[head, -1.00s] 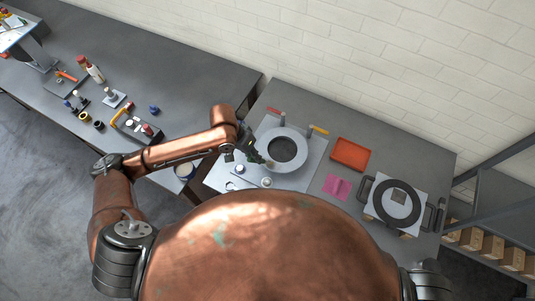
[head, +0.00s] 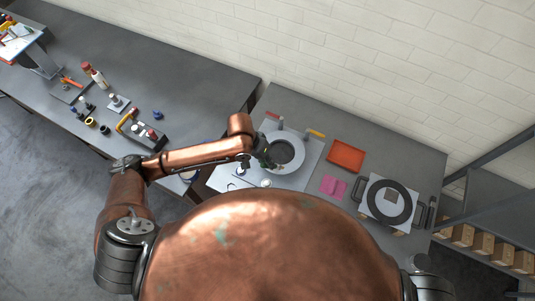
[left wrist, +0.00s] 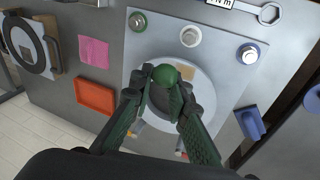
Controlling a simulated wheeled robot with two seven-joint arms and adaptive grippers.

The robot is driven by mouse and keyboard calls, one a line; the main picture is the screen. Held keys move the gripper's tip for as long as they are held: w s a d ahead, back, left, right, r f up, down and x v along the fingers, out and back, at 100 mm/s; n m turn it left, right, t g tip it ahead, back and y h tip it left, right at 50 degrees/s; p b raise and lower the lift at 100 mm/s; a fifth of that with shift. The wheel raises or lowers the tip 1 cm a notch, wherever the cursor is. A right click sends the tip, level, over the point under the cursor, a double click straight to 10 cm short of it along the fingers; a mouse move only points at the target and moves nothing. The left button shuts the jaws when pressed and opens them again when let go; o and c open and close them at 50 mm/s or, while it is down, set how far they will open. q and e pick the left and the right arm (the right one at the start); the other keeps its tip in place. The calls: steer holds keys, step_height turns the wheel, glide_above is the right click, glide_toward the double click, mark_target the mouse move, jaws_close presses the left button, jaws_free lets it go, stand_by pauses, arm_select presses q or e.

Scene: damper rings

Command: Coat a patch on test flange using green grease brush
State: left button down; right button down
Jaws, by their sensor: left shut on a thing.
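The test flange (head: 298,142) is a light grey ring with a dark centre, on a pale plate on the right-hand bench. The flange also shows in the left wrist view (left wrist: 204,85), partly hidden by my gripper. A small tan patch (left wrist: 187,72) lies on its near side there. My left gripper (head: 267,162) is over the flange's left part, shut on the green grease brush. In the left wrist view, the brush's round green end (left wrist: 165,76) sits between the fingertips. The bristles are hidden, so I cannot tell whether they touch. My right gripper is out of view.
An orange tray (head: 346,155) and pink cloth (head: 333,187) lie right of the plate. A dark ring on a handled white plate (head: 402,187) stands beyond. Green (left wrist: 137,22), white (left wrist: 190,36) and blue (left wrist: 248,53) knobs line the flange plate's edge.

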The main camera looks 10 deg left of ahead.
arm_select(q)
steer(key=shift+r+p, duration=1.4)
steer(key=shift+r, duration=0.1)
steer(key=shift+r+p, duration=0.5)
steer(key=shift+r, duration=0.45)
steer(key=shift+f, duration=0.55)
